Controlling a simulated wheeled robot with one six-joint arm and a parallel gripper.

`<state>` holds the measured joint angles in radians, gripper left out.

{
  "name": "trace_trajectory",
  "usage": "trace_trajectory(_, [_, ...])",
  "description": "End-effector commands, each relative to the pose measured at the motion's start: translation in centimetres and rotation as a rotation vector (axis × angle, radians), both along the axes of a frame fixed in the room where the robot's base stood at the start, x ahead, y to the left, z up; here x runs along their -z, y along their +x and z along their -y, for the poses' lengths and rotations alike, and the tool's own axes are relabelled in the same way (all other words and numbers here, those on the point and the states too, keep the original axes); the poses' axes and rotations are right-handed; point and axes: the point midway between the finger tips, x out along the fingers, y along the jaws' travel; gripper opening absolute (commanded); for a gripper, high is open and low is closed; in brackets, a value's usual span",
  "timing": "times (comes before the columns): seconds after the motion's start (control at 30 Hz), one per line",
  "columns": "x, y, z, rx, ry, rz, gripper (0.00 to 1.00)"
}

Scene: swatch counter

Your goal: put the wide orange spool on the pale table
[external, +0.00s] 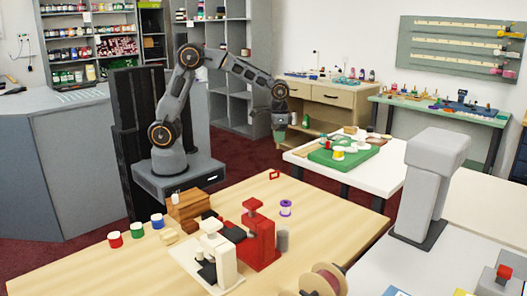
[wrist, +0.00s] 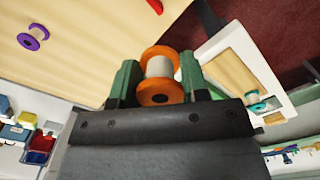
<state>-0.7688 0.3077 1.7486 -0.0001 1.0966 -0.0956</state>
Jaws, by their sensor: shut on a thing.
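The wide orange spool (wrist: 159,92) has orange flanges and a pale core. In the wrist view it is between the green fingers of my gripper (wrist: 157,82), which are shut on it. In the external view my gripper (external: 279,128) hangs in the air beyond the far edge of the pale wood-topped table (external: 335,215); the spool cannot be made out there. The pale table top also shows in the wrist view (wrist: 90,45), at upper left, apart from the held spool.
A purple spool (external: 286,208), a red machine (external: 259,235), a white machine (external: 213,255), a wooden block (external: 187,206) and several small spools stand on the pale table. Its right side has bare room. A white table (external: 300,158) with a green mat (external: 322,155) stands behind.

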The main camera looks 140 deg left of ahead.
Motion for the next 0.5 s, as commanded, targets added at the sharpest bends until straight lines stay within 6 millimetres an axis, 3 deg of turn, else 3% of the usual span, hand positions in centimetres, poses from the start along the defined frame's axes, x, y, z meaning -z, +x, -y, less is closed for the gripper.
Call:
trace_trajectory(0.03, [1.3, 2.1, 1.8, 0.036, 0.0, -0.001, 0.15])
trace_trajectory(0.2, [2.6, 6.9, 6.6, 0.051, 0.002, 0.0, 0.15])
trace_trajectory(0.33, [3.0, 9.2, 9.2, 0.003, 0.005, 0.003, 0.15])
trace_trajectory(0.5, [2.5, 10.0, 9.6, -0.119, 0.009, 0.008, 0.15])
